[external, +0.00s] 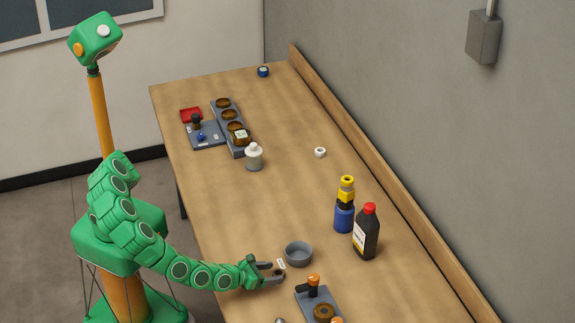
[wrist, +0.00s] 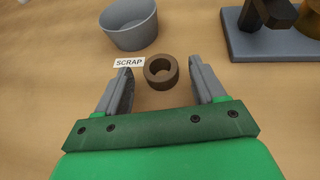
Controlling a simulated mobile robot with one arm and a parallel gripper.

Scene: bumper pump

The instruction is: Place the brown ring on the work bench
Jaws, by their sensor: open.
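The brown ring (wrist: 149,73) lies flat on the wooden work bench (wrist: 60,50), by the SCRAP label (wrist: 129,62). My gripper (wrist: 161,70) is open, with a finger on either side of the ring and a gap on each side. In the external view my gripper (external: 272,270) is low over the near edge of the work bench (external: 290,140), and its fingers partly hide the ring there.
A grey bowl (external: 298,254) stands just beyond my gripper. A grey fixture with an orange knob (external: 314,280) is to the right. A black bottle (external: 367,238) and blue-yellow stack (external: 344,215) stand farther back. The bench's middle is mostly clear.

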